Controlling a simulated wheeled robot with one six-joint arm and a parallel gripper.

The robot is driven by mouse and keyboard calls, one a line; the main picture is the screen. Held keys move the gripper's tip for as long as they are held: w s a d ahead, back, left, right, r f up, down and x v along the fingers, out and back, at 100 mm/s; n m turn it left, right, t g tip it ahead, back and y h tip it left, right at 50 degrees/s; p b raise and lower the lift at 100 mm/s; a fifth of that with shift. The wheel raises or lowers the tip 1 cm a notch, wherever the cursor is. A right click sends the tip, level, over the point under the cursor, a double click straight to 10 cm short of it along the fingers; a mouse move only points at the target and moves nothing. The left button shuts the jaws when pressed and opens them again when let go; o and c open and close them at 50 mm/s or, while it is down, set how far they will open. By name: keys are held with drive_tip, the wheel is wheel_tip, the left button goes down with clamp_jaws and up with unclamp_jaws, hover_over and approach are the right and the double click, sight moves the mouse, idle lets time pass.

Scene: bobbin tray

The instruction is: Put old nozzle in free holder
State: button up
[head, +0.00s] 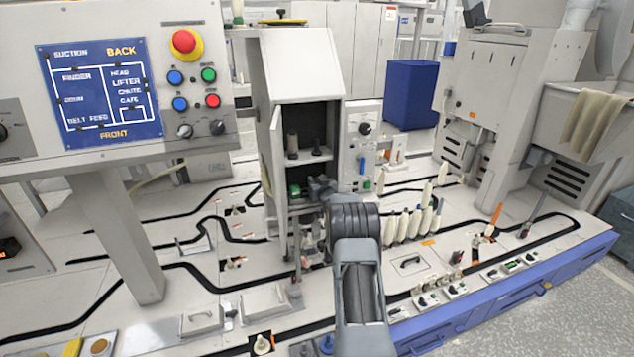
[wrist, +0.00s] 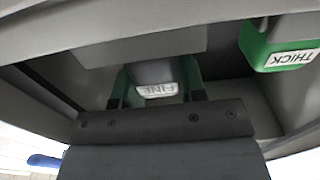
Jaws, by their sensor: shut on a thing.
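My gripper (head: 321,188) is inside the lower opening of the tall grey cabinet (head: 298,62). In the wrist view, it is shut on a grey piece with a white label reading FINE (wrist: 157,88), which appears to be the old nozzle. Green shows on both sides of that piece; I cannot tell whether this green belongs to a holder. A green block labelled THICK (wrist: 272,50) hangs to the right, apart from the gripper. In the head view, a green block (head: 295,190) shows just left of my gripper.
Two dark cylinders (head: 292,146) stand on the cabinet's upper shelf. The cabinet walls and a grey overhang enclose my gripper closely. White bobbins (head: 414,222) stand on the track table to the right. A control panel (head: 100,95) stands at the left.

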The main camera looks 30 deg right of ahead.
drive_tip(key=shift+f+b, duration=0.55)
drive_tip(key=shift+f, duration=0.15)
drive_tip(key=o, duration=1)
drive_tip(key=shift+s, duration=0.1)
